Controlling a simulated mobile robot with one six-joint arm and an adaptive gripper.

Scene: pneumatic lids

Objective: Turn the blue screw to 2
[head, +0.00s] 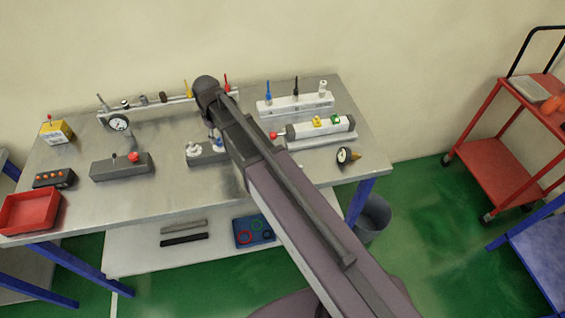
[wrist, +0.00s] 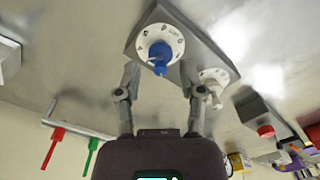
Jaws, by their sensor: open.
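The blue screw (wrist: 159,55) stands in a round white dial (wrist: 148,38) with small dark marks, on a grey block (wrist: 190,20). The marks are too small to read, so I cannot tell the setting. In the head view the blue screw (head: 216,138) shows just left of my arm, which hides part of the block (head: 205,157). My gripper (wrist: 159,68) is open in the wrist view. One finger is on each side of the blue screw in the picture, apart from it. In the head view the fingers are hidden.
A white screw on its own dial (wrist: 215,78) is beside the blue one on the same block. A grey block with a red knob (head: 133,157) stands to the left. A cylinder unit (head: 320,128) lies to the right. A rail with several pegs (head: 165,100) stands behind.

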